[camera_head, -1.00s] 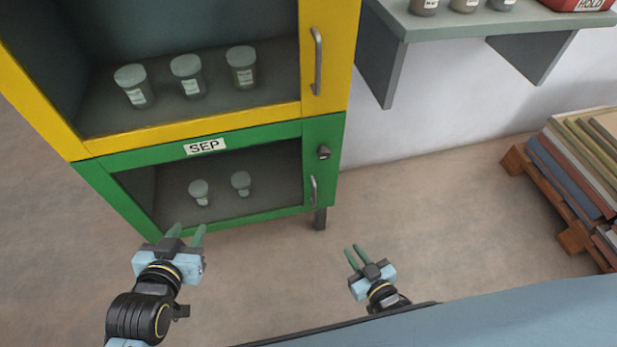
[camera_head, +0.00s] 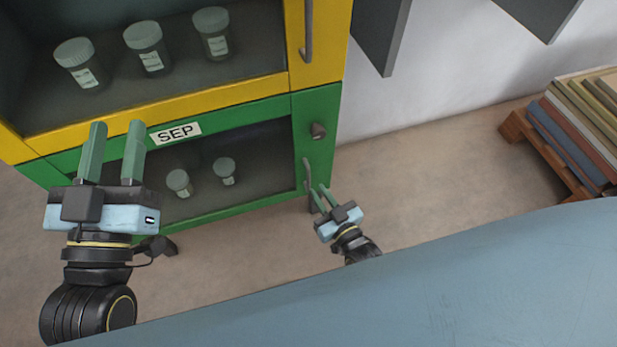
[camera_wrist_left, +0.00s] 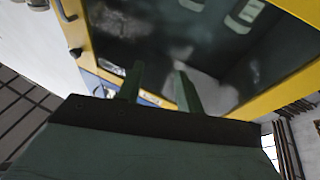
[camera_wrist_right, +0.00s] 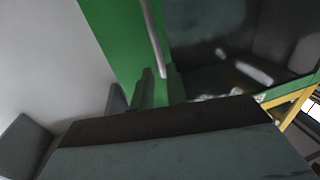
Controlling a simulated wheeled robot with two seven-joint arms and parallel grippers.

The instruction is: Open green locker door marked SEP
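The green locker door (camera_head: 318,108) carries a white SEP label (camera_head: 176,133) on its top rail and looks shut. Its upright bar handle (camera_head: 306,180) is on the right side, below a dark round knob (camera_head: 318,130). My right gripper (camera_head: 323,195) is open and empty, its fingertips by the lower part of the handle. In the right wrist view the handle (camera_wrist_right: 154,38) runs down to between the fingertips; I cannot tell whether they touch. My left gripper (camera_head: 113,135) is open and empty in front of the locker's left part, hiding some of the green frame.
Above is a yellow locker (camera_head: 165,105) with its own handle (camera_head: 307,30) and jars (camera_head: 147,45) inside. Small jars (camera_head: 180,183) stand in the green locker. A pallet of boards (camera_head: 575,140) is at right. Floor right of the locker is clear.

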